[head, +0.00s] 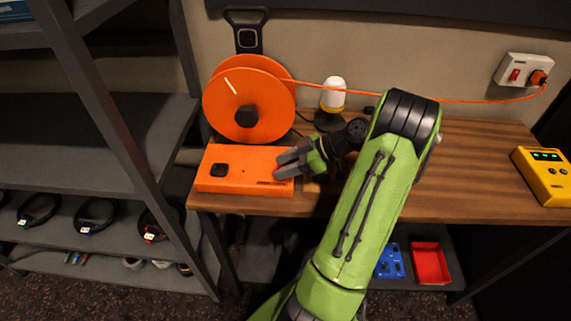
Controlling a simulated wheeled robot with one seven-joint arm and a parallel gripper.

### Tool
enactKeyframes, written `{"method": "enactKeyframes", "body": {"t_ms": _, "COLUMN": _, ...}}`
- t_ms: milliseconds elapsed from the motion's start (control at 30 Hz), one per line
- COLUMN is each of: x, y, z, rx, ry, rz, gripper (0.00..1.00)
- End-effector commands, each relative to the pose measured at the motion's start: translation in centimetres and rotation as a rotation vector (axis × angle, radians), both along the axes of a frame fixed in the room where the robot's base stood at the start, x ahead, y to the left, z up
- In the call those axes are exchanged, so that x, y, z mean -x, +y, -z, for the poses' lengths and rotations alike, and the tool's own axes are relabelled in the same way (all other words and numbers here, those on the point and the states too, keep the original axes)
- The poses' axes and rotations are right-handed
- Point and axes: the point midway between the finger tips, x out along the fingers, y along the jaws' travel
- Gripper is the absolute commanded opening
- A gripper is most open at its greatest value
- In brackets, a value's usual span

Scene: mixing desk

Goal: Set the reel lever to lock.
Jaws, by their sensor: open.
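An orange cable reel (222,104) with a black hub (246,117) stands upright at the left end of the desk. In front of it is its orange base box (246,166). A small black knob or lever piece (218,170) sits on the left of the box's top; I cannot read its setting. My gripper (279,166) is over the right part of the box, fingers pointing left, open and empty. It is to the right of the black piece and apart from it. My gripper hides part of the box's right end.
An orange cable (440,100) runs from the reel to a wall socket (523,71). A white-and-yellow lamp (332,95) stands behind my gripper. A yellow device (545,177) is at the right. A dark shelf rack (90,125) stands close on the left.

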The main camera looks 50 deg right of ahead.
Motion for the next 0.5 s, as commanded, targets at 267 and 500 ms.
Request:
{"method": "enactKeyframes", "body": {"t_ms": 267, "x": 0.0, "y": -0.1, "z": -4.7, "rx": 0.006, "ry": -0.003, "rz": 0.001, "gripper": 0.45}}
{"method": "enactKeyframes", "body": {"t_ms": 500, "x": 0.0, "y": 0.0, "z": -9.4, "rx": 0.002, "ry": -0.001, "rz": 0.0, "gripper": 0.45}}
